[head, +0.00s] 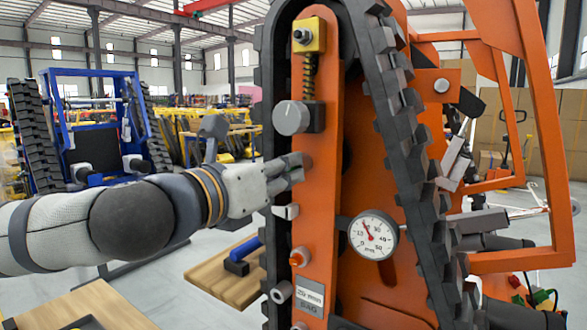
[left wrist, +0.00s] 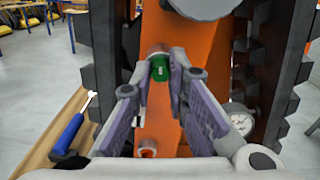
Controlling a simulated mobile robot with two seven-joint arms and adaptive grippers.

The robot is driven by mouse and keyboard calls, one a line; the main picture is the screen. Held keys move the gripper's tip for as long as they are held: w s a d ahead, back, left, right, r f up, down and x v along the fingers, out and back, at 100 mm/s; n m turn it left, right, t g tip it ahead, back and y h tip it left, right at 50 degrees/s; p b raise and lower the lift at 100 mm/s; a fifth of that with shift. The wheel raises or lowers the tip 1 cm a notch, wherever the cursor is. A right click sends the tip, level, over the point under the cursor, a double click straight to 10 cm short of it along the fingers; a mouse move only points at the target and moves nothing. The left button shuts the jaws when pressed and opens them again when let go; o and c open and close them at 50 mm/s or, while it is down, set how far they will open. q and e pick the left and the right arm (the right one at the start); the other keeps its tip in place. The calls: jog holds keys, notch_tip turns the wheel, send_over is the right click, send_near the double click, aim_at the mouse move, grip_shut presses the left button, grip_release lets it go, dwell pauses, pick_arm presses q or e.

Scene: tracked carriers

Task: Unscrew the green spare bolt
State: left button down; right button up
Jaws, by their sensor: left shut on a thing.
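The green bolt (left wrist: 160,68) sits on the orange track beam (head: 318,200) of a tracked carrier. In the left wrist view it shows between my fingertips; in the head view my fingers hide it. My left gripper (head: 291,170) comes in from the left, shut on the bolt. Its two fingers also show in the left wrist view (left wrist: 162,77), one on each side of the bolt. Whether the bolt still sits in its thread cannot be told. My right gripper does not show.
A grey knob (head: 290,117) is above the gripper. Black track (head: 397,130) flanks the beam. A blue-handled tool (left wrist: 68,134) lies on a wooden top (head: 205,275). A blue carrier (head: 95,120) stands behind.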

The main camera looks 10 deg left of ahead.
pick_arm(q)
jog(key=n+b, duration=0.1)
jog(key=n, duration=0.2)
jog(key=n+b, duration=0.1)
jog(key=n, duration=0.2)
jog(key=n+b, duration=0.1)
jog(key=n, duration=0.2)
jog(key=shift+f, duration=0.25)
jog(key=shift+r+n, duration=0.3)
jog(key=c, duration=1.7)
grip_release()
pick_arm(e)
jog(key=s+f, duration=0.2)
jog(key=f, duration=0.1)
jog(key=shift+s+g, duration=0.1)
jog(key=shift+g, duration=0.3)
